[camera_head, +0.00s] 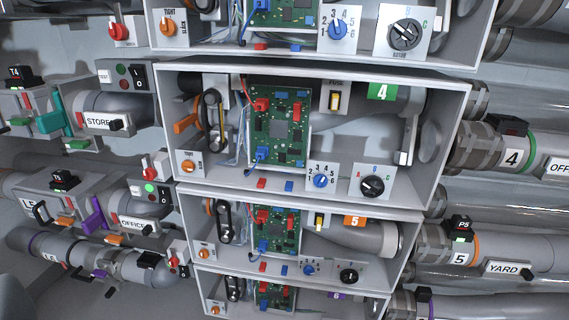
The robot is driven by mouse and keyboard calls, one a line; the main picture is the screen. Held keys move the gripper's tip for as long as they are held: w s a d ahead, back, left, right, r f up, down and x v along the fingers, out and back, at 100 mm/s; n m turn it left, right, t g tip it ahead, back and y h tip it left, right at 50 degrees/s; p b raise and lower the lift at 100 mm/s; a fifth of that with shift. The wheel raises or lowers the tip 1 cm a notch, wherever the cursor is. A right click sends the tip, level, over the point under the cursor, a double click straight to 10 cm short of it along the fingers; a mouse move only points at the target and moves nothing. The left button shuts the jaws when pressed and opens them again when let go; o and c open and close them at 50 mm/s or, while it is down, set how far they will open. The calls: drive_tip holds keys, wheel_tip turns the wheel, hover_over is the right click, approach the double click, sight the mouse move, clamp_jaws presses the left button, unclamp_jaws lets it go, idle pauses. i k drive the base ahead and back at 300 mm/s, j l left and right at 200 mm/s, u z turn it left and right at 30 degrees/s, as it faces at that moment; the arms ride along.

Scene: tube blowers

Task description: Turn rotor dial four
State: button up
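Rotor dial four, a black round knob (372,186), sits on a small white plate lettered A, B and C at the lower right of the open grey box (447,150) with the green 4 label (382,92). It is too small to tell surely which letter the knob points at. A blue numbered dial (320,181) is just left of it, and an orange knob (187,166) is at the box's lower left. My gripper is not in view, and nothing touches the dial.
Similar boxes stand above and below, with another black rotor dial (405,34) in the upper one and one (348,276) in the box labelled 5. Pipes flank both sides.

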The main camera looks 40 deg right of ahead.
sight(372, 186)
drive_tip(key=z, duration=1.55)
